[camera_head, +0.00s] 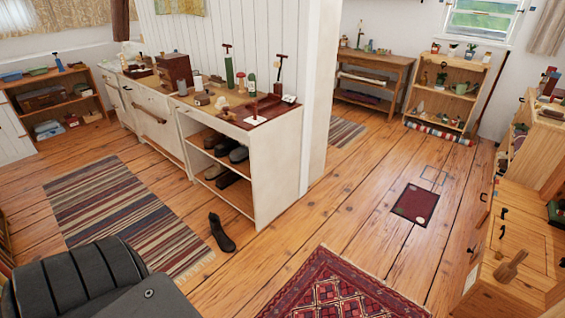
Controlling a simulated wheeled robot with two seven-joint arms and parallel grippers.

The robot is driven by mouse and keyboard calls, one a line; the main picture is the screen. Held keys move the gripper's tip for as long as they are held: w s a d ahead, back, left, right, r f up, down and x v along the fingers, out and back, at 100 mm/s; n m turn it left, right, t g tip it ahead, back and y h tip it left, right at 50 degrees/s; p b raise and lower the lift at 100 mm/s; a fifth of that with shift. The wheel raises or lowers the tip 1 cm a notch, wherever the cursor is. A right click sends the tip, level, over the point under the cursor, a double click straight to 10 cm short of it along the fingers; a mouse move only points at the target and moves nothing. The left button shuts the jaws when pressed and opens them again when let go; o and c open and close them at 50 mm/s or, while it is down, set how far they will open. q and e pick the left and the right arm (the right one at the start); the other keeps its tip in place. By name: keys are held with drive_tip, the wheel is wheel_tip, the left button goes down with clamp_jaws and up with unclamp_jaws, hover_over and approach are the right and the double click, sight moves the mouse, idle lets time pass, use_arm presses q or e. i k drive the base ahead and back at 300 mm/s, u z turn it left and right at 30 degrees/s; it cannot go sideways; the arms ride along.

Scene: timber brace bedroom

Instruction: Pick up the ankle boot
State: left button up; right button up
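A dark ankle boot (221,236) stands alone on the wooden floor, between the striped rug and the end of the white cabinet. Its toe points toward the lower right. Several other dark shoes (238,154) lie on the open shelves of the white cabinet (272,165). Neither of my grippers shows in the head view, so nothing can be seen near the boot.
A striped rug (115,215) lies left of the boot and a red patterned rug (335,290) lies to its lower right. Bare floor surrounds the boot. A small dark red mat (414,204) lies farther right. A wooden cabinet (508,280) stands at the right edge.

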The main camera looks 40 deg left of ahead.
sight(226, 245)
drive_tip(key=z, duration=0.05)
drive_tip(key=i, duration=1.8)
drive_tip(key=u, duration=1.05)
drive_tip(key=i, duration=1)
drive_tip(key=u, duration=1)
